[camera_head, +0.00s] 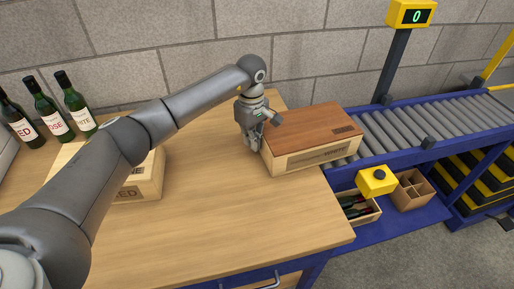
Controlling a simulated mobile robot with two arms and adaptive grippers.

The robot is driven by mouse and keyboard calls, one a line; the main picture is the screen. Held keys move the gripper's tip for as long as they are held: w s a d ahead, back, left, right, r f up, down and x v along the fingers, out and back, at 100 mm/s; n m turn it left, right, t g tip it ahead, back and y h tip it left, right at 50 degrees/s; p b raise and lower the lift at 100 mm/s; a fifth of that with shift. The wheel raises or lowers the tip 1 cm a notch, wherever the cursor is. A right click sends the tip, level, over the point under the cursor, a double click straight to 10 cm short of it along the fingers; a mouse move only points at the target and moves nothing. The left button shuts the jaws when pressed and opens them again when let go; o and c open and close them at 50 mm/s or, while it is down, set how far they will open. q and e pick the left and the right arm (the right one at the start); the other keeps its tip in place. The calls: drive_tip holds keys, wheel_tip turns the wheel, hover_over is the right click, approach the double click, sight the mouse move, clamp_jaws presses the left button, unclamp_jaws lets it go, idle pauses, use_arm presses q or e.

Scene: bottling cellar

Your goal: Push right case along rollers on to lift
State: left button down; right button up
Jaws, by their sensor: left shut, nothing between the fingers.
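The right case (308,140) is a pale wooden box with a reddish-brown lid. It sits at the right end of the wooden table, its right side reaching over the edge by the rollers (432,120). My left gripper (255,140) is shut and empty, pointing down right beside the case's left side; I cannot tell whether it touches. The rollers run to the right in a blue frame. Which part is the lift is not clear. My right gripper is not in view.
Another wooden case (143,181) stands on the table at left, partly behind my left arm. Several bottles (76,104) stand behind it. A yellow box with a black button (377,181) is mounted at the table's right. A yellow display (411,15) reads 0. The table front (240,225) is clear.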

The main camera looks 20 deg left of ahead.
sight(278, 130)
use_arm(q)
drive_tip(key=shift+w+d+b, duration=0.2)
drive_tip(key=shift+w+d, duration=0.05)
drive_tip(key=shift+d, duration=0.25)
drive_tip(key=shift+w+d+b, duration=0.15)
drive_tip(key=shift+w+d, duration=0.1)
drive_tip(key=shift+d, duration=0.2)
drive_tip(key=shift+w+d+f+b, duration=0.1)
drive_tip(key=shift+w+d+b, duration=0.1)
drive_tip(key=shift+d+b, duration=0.15)
drive_tip(key=shift+w+d+b, duration=0.6)
drive_tip(key=shift+w+d, duration=0.1)
drive_tip(key=shift+d, duration=0.35)
drive_tip(key=shift+w+d+b, duration=0.4)
drive_tip(key=shift+d+b, duration=0.05)
drive_tip(key=shift+d, duration=0.15)
drive_tip(key=shift+w+d, duration=0.25)
drive_tip(key=shift+d, duration=0.2)
drive_tip(key=shift+a, duration=0.1)
